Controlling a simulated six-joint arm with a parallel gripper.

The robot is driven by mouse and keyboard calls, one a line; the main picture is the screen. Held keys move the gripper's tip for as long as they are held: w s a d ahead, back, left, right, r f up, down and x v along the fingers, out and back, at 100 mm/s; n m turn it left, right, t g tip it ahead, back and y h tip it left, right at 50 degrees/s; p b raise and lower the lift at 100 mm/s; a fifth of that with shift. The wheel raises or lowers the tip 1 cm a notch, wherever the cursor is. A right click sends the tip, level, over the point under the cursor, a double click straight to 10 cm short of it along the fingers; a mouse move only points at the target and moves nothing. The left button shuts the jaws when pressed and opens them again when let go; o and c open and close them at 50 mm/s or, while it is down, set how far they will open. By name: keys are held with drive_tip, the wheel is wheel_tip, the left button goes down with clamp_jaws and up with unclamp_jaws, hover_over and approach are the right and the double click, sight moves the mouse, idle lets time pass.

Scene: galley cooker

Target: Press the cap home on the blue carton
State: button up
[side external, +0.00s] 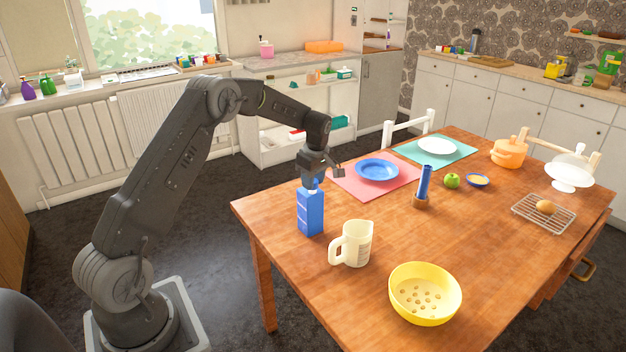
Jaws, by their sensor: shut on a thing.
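The blue carton (311,214) stands upright on the wooden table, near its left edge. My gripper (316,184) points down directly over the carton's top and is shut on a small light-blue piece, which looks like the cap. The fingers hide most of the cap and part of the carton's top. I cannot tell whether the cap is fully seated or only resting on the spout.
A cream measuring jug (352,244) stands just right of the carton, and a yellow colander (424,293) is nearer the front. A pink mat (345,186) with a blue plate (377,169) lies behind.

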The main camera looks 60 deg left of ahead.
drive_tip(key=o, duration=1)
drive_tip(key=shift+c, duration=0.2)
drive_tip(key=shift+o, duration=0.4)
drive_tip(key=o, duration=0.4)
drive_tip(key=shift+r, duration=3.5)
drive_tip(key=shift+c, duration=0.4)
clamp_jaws()
